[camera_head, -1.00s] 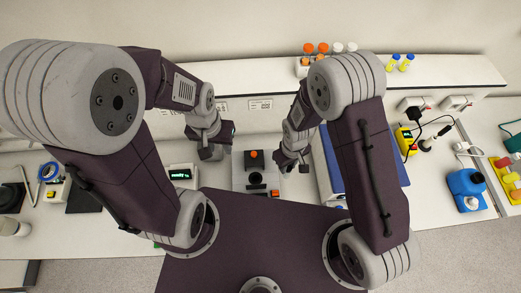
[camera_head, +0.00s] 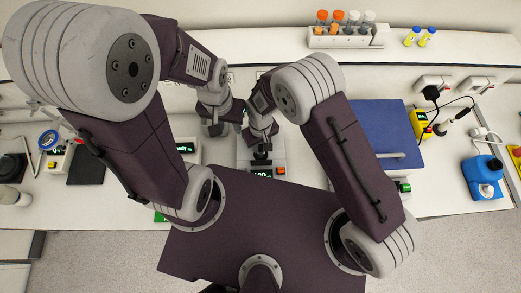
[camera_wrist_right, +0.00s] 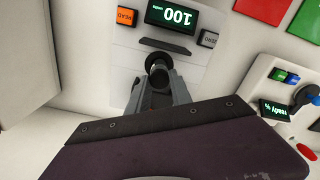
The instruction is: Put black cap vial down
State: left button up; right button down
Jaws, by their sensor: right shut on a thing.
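The black cap vial (camera_wrist_right: 158,72) is between the grey fingers of my right gripper (camera_wrist_right: 160,92) in the right wrist view. Its black cap shows at the fingertips; its lower part is hidden. The gripper is over the white instrument (camera_wrist_right: 125,62) with a green display. I cannot tell whether the vial touches it. In the head view my right gripper (camera_head: 261,148) is over the same instrument (camera_head: 279,154). My left gripper (camera_head: 216,128) hangs to its left, apart from it; its jaws are too small to read.
A blue-lidded box (camera_head: 385,130) is at right. A rack (camera_head: 345,40) with orange and white capped vials stands on the shelf.

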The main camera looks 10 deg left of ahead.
aim_at(261, 146)
notch_tip(261, 146, down, 4)
jog(key=shift+d+r+b, duration=0.15)
jog(key=shift+r+b, duration=0.05)
jog(key=shift+b, duration=1.05)
jog(key=shift+f, duration=0.3)
jog(key=shift+w+r, duration=0.15)
jog(key=c, duration=1.1)
grip_release()
jog(key=shift+a, duration=0.2)
jog(key=shift+c, duration=0.2)
jog(key=shift+d, duration=0.1)
jog(key=shift+r, duration=0.15)
